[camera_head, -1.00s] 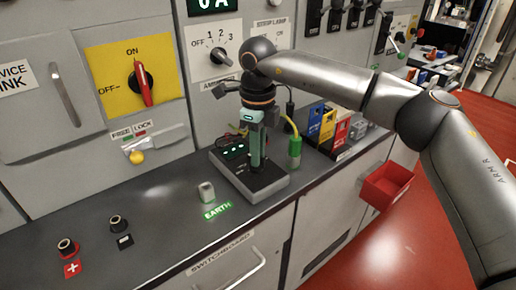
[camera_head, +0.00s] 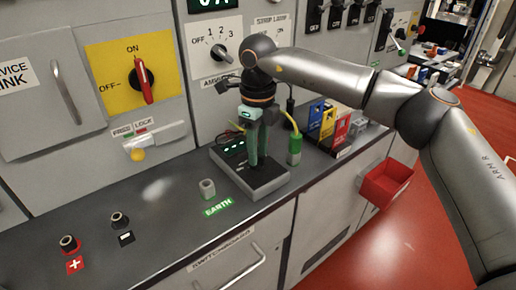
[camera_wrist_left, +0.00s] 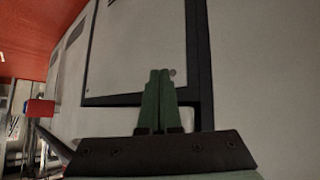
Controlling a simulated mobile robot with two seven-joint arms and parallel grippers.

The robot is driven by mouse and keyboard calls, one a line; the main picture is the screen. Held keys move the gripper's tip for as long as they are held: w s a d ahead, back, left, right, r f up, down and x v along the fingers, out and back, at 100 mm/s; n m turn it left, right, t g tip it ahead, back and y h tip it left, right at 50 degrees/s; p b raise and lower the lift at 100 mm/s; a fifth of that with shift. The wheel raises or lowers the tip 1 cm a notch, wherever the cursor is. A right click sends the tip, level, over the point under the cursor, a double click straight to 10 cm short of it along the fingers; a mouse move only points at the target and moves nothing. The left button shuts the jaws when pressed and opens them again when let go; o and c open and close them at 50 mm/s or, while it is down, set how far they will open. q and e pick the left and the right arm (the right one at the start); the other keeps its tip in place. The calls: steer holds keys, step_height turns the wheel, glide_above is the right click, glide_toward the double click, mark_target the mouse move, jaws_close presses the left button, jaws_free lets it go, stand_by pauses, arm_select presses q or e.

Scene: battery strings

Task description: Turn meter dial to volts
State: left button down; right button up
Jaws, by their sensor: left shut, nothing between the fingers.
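My right gripper (camera_head: 257,150) points straight down over a grey tray-like stand (camera_head: 262,190) on the counter. Its green fingers look close together, but their gap cannot be made out. A dark device with small green lights (camera_head: 232,146) sits on the stand, partly behind the fingers; whether it is the meter, and where its dial is, I cannot tell. A panel knob (camera_head: 221,53) marked OFF, 1, 2, 3 is on the wall behind. My left gripper (camera_wrist_left: 158,100) shows in the left wrist view, its green fingers shut and empty in front of a pale cabinet panel.
A green-and-yellow plug (camera_head: 295,148) stands right of the stand. A red bin (camera_head: 386,184) hangs at the counter front. The left counter is mostly clear.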

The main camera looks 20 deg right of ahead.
steer(key=shift+o, duration=0.6)
steer(key=shift+r, duration=0.3)
step_height(320, 180, up, 12)
steer(key=p, duration=0.1)
steer(key=shift+f, duration=0.1)
